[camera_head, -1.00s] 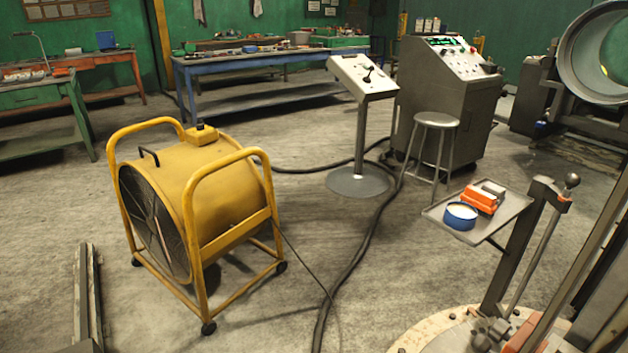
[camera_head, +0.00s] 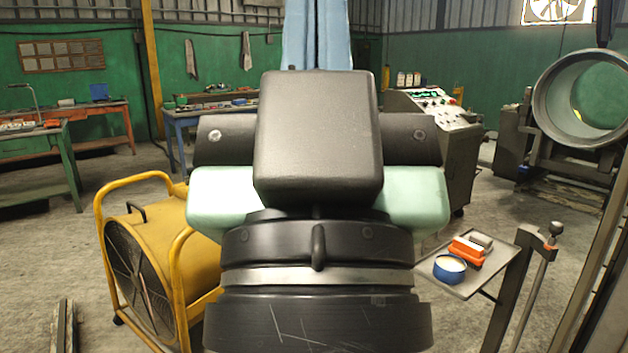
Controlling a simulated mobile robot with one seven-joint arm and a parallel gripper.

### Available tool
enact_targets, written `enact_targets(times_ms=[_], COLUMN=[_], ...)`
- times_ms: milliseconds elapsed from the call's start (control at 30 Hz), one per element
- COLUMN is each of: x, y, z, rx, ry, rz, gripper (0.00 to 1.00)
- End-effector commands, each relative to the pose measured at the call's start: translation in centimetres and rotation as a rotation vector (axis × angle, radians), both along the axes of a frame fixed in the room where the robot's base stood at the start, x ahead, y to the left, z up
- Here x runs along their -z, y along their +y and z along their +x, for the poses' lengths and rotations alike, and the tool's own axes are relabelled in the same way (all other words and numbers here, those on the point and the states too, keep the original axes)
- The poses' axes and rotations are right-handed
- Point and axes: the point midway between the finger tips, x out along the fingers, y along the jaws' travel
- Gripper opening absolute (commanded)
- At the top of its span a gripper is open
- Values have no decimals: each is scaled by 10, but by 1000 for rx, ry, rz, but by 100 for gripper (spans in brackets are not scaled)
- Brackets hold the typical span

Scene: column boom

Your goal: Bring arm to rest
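My own arm (camera_head: 318,290) fills the middle of the view, close to the camera. It shows a black block, black side caps with screws, mint-green shells and black and silver rings below. A pale blue upright shape (camera_head: 316,35) with a dark line down it rises behind the block to the top edge; I cannot tell surely what it is. I cannot make out any fingers of my gripper, nor anything held.
A yellow drum fan (camera_head: 160,245) stands at left, partly behind my arm. A small tray (camera_head: 470,287) holds a blue tin (camera_head: 449,270) and orange boxes (camera_head: 468,250) at right. A control console (camera_head: 462,160) and large ring (camera_head: 590,95) stand farther back. Floor shows at far left.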

Motion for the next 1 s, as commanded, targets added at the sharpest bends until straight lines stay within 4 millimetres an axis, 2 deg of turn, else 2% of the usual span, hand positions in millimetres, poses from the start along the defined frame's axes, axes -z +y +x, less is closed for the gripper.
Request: enact_targets(times_ms=[33, 300, 400, 600, 1000], x=[-38, -117, -140, -162, -162], y=[1, 1, 1, 2, 2], z=[1, 2, 2, 3, 3], rx=[-1, -3, -4, -4, -4], ry=[2, 7, 8, 9, 10], rz=[0, 1, 1, 1, 1], gripper=[0, 0, 0, 0, 0])
